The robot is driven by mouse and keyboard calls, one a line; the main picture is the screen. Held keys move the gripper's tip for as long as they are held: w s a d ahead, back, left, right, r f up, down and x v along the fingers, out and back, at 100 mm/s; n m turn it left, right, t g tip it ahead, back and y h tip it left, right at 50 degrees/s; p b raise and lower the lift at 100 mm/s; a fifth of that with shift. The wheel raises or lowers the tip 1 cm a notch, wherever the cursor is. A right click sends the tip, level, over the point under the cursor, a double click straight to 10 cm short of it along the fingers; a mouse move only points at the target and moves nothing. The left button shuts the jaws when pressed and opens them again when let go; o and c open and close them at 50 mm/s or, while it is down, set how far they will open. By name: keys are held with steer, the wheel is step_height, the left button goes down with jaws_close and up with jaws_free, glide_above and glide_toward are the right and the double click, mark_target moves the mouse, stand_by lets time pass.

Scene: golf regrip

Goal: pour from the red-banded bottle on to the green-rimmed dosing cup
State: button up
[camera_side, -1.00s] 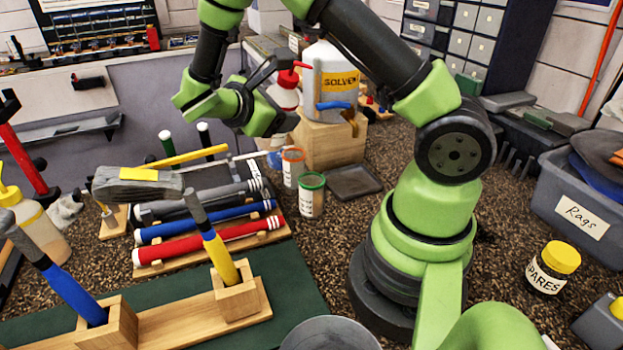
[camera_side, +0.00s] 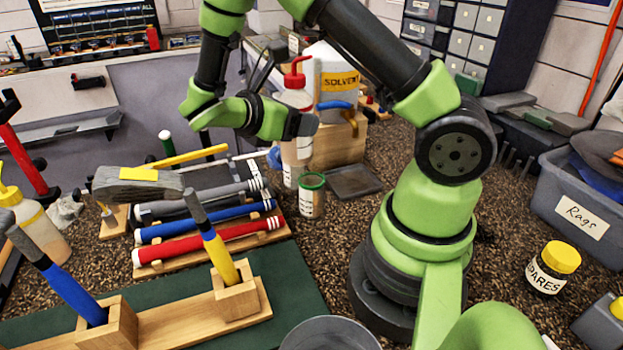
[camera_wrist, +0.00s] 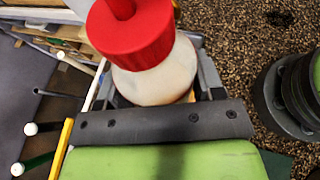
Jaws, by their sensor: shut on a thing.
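My gripper (camera_side: 302,125) is shut on a whitish bottle (camera_side: 297,149) with a red cap and red nozzle. The bottle looks close to upright in the side view, its top above the fingers and its body below. In the wrist view its red cap (camera_wrist: 130,35) and pale shoulder (camera_wrist: 155,80) fill the space between the fingers. A red band is not clear. The green-rimmed dosing cup (camera_side: 312,198) stands upright on the bench just right of the bottle's lower part. The cup is not discernible in the wrist view. No liquid stream shows.
A dark tray (camera_side: 354,181) lies right of the cup.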

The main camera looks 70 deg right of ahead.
mark_target(288, 89)
steer(key=shift+r, duration=2.5)
